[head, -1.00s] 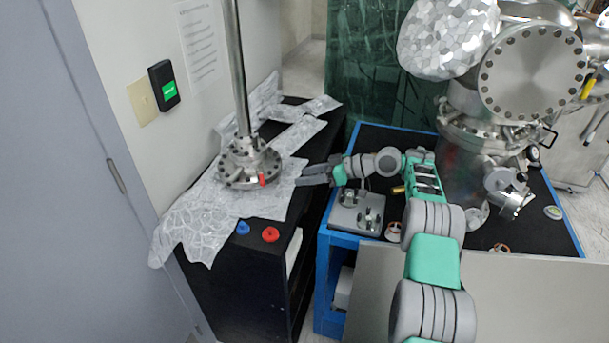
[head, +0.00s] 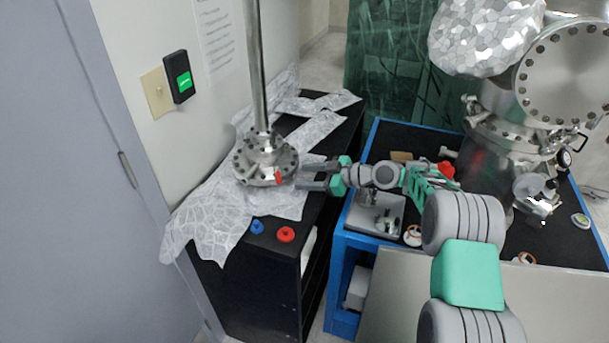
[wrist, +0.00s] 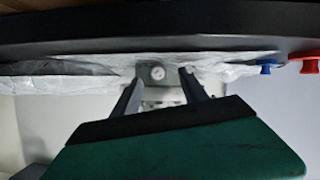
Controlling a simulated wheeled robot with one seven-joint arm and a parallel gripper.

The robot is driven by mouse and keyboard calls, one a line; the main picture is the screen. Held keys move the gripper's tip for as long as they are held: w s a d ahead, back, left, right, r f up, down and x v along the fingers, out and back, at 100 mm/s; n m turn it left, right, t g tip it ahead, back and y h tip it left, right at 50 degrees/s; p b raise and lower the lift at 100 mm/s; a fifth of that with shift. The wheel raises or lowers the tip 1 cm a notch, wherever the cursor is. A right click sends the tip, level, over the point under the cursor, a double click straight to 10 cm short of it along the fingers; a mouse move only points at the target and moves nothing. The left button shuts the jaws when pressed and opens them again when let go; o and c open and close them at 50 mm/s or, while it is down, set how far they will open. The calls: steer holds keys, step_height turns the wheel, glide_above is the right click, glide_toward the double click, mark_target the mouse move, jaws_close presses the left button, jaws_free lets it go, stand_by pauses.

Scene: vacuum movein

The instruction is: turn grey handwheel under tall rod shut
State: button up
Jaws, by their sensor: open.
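The tall steel rod (head: 257,75) stands upright on a round, bolted grey metal fitting (head: 262,148) on the black cabinet. A small red part (head: 279,178) shows on the fitting's front. I cannot clearly tell the grey handwheel apart from the grey flanges there. My gripper (head: 311,176) is open and empty, level, just right of the fitting, its fingertips close to the fitting's right edge. Whether they touch cannot be told. In the wrist view the two fingers (wrist: 161,95) are spread, with a small grey block with a round pale face (wrist: 157,73) beyond and between them.
Crumpled foil (head: 215,215) covers much of the cabinet top. A blue knob (head: 257,226) and a red knob (head: 286,234) lie near its front edge. A blue-framed bench (head: 338,245) with a metal plate and a large steel chamber (head: 490,165) stands to the right.

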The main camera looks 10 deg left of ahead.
mark_target(296, 176)
steer(key=shift+x, duration=1.55)
steer(key=shift+w+d, duration=0.1)
steer(key=shift+w, duration=0.05)
steer(key=shift+c, duration=0.2)
jaws_close()
